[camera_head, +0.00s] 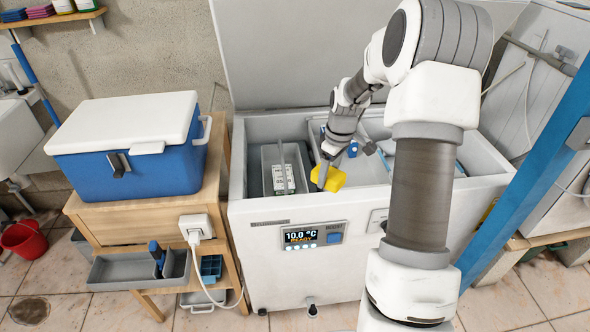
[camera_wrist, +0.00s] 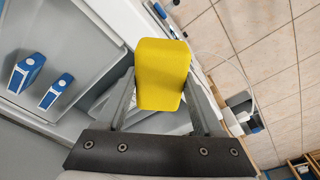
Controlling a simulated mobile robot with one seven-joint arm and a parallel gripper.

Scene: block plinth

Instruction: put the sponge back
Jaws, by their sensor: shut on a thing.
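The yellow sponge (camera_head: 334,180) is a small block held over the front part of the open white chest (camera_head: 262,215). My gripper (camera_head: 322,172) is shut on it. In the wrist view the sponge (camera_wrist: 162,75) sits between both fingers of my gripper (camera_wrist: 165,100), with its far part sticking out beyond the fingertips. It appears clear of the surfaces below, though the exact height is hard to tell. My arm hides part of the chest's right side.
Inside the chest are a grey bin (camera_head: 268,188) and blue-and-white items, also in the wrist view (camera_wrist: 28,72). A blue cooler (camera_head: 125,170) stands on a wooden stand at left, with a grey tray (camera_head: 118,268) below. A red bucket (camera_head: 24,240) is on the floor.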

